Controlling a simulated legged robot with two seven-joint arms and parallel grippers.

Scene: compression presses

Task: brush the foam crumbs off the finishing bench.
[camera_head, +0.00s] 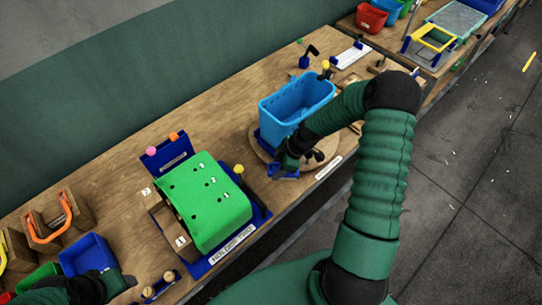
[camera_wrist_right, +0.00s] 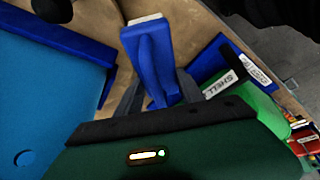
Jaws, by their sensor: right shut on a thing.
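My right gripper (camera_head: 286,168) is low over the front part of the wooden finishing bench (camera_head: 112,184), beside the light blue basket. In the right wrist view my right gripper (camera_wrist_right: 160,95) is shut on a blue brush-like tool (camera_wrist_right: 150,48) with a pale end. The tool also shows as a small blue shape (camera_head: 283,175) in the head view; I cannot tell whether it touches the bench. My left gripper (camera_head: 122,282) is at the lower left edge, mostly hidden and too unclear to read. I cannot make out foam crumbs on the bench top.
The light blue basket (camera_head: 284,116) stands on a round wooden board. A green block-shaped fixture (camera_head: 205,210) on a blue base is to its left. A blue bin (camera_head: 88,254) and orange-handled block (camera_head: 48,228) are at lower left. Pale specks lie on the floor at right.

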